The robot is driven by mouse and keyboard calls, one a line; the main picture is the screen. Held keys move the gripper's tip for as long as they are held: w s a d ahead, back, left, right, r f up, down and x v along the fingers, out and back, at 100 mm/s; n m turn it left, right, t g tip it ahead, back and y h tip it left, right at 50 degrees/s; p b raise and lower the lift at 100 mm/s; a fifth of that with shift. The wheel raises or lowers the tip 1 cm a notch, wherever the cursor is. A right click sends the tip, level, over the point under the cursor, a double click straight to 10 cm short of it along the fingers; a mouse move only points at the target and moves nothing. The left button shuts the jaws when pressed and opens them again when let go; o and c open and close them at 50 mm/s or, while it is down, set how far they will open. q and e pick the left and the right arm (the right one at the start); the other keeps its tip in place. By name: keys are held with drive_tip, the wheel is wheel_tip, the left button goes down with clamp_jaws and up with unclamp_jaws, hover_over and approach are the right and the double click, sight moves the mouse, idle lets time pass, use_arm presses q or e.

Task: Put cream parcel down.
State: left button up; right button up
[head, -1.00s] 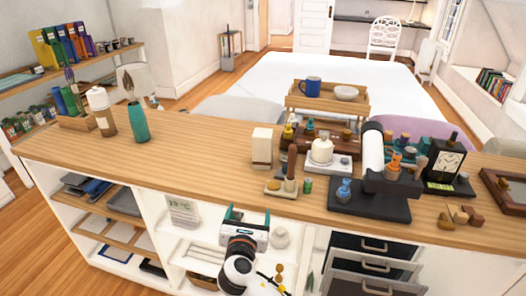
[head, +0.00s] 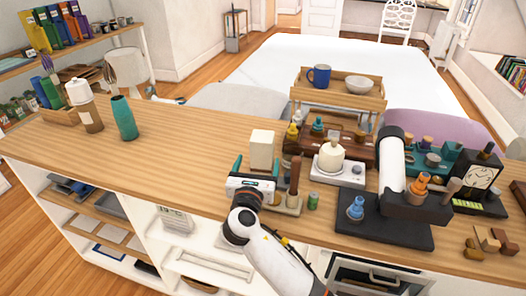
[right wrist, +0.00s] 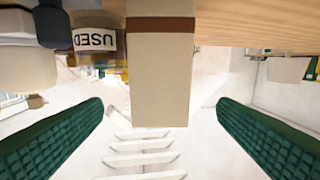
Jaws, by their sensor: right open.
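The cream parcel (head: 262,148) is a tall pale block standing upright near the middle of the wooden counter (head: 190,158). My right gripper (head: 254,172) is open, just in front of the parcel, and hides its lower part in the head view. In the right wrist view the parcel (right wrist: 160,85) has a brown band and lies in line with the gap between the green fingers. Clear space shows on both sides, with no finger touching it. My left gripper is not in view.
A brown-handled tool on a small board (head: 292,200) and a green jar (head: 313,201) stand close to the right of my gripper. A cream jar on a white base (head: 330,160) and a black machine (head: 385,215) stand farther right.

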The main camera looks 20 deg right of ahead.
sight(261, 153)
drive_tip(key=x, duration=0.3)
drive_tip(key=shift+w+f, duration=0.1)
drive_tip(key=x, duration=0.5)
drive_tip(key=shift+w+d, duration=0.1)
drive_tip(key=shift+w, duration=0.1)
drive_tip(key=shift+s, duration=0.1)
drive_tip(key=c, duration=1.2)
drive_tip(key=shift+r, duration=0.3)
drive_tip(key=shift+c, duration=0.4)
